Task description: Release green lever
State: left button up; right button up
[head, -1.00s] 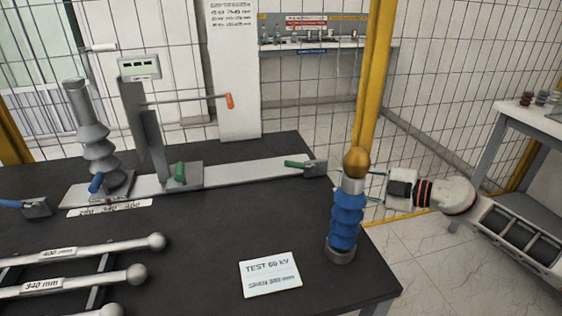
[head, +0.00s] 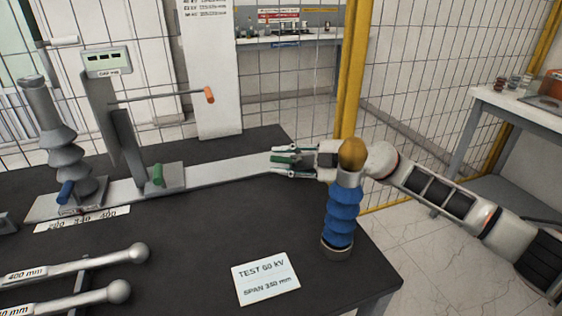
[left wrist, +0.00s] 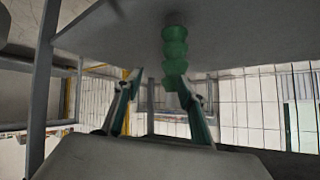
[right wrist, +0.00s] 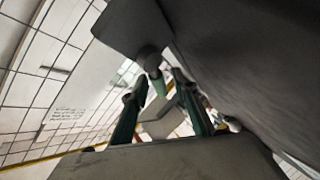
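A green lever (head: 284,159) stands at the right end of the long grey rail (head: 225,172). My right gripper (head: 284,162) is around it, one finger on the far side and one on the near side. The fingers look apart; contact cannot be told. In the right wrist view a green piece (right wrist: 159,85) shows between the parted fingers. A second green lever (head: 158,175) stands on the middle clamp, away from my grippers. My left gripper (left wrist: 160,80) is open and empty in its wrist view, below a dark surface, and outside the head view.
A blue ribbed post (head: 341,212) with a gold ball stands in front of my right gripper. A grey ribbed insulator (head: 58,140) and a blue lever (head: 66,192) are at the left. A card (head: 266,278) and metal rods (head: 80,263) lie nearer. A green ribbed piece shows in the left wrist view (left wrist: 174,48).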

jog(key=shift+w+a, duration=0.1)
jog(key=shift+a, duration=0.1)
grip_shut()
jog(key=shift+d+r+m+t+y, duration=0.3)
jog(key=shift+r+m+y, duration=0.1)
jog(key=shift+m+y, duration=0.5)
jog(key=shift+w+d+r+m+t+y+b, duration=0.2)
jog(key=shift+d+r+m+t+y, duration=0.2)
jog(key=shift+m+y, duration=0.35)
jog(key=shift+w+d+r+m+t+y+b, duration=0.15)
jog(key=shift+d+r+m+t+y, duration=0.25)
jog(key=shift+m, duration=0.45)
jog(key=shift+a+y, duration=0.1)
jog(key=shift+y, duration=0.15)
